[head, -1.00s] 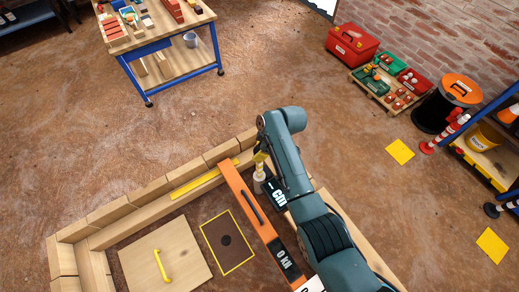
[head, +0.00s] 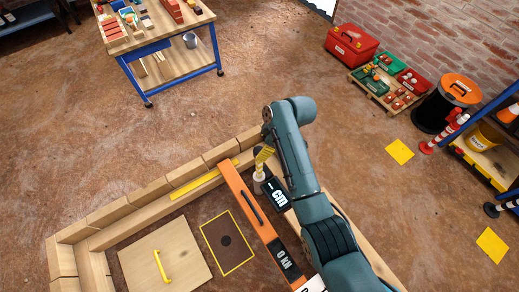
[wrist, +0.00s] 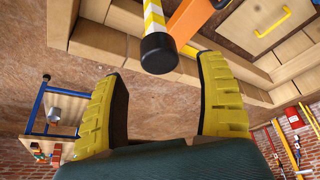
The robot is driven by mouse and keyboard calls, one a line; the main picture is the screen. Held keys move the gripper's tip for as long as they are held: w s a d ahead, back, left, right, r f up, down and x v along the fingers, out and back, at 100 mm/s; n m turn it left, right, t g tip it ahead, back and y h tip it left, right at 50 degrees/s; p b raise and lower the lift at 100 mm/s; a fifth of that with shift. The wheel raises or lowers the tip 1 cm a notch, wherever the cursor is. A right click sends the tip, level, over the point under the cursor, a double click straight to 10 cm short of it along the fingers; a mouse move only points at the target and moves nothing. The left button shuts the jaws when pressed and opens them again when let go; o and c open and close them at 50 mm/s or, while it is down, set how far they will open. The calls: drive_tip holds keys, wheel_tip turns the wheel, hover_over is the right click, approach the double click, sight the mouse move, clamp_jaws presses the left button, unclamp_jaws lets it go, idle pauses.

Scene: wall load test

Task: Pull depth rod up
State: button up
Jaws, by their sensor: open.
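The depth rod (wrist: 154,18), striped yellow and white with a black end cap (wrist: 158,53), points toward my gripper in the wrist view. My gripper (wrist: 160,70) has two ridged yellow fingers spread wide and is empty. The cap shows between the fingertips with clear gaps on both sides; I cannot tell its exact depth relative to them. In the head view, a white collar (head: 259,176) stands beside the orange beam, under my arm's end. My gripper is mostly hidden there by my arm. A black "- cm" display (head: 276,193) is next to the collar.
The orange beam (head: 244,203) with a black handle and a "0 kN" display (head: 286,260) lies close left. Timber edging (head: 150,193), a wooden lid (head: 165,268) and a brown yellow-edged panel (head: 222,256) are further left. Open floor (head: 240,85) lies behind.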

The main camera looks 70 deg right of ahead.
drive_tip(key=v, duration=0.7)
drive_tip(key=shift+r, duration=0.35)
drive_tip(key=shift+s, duration=0.1)
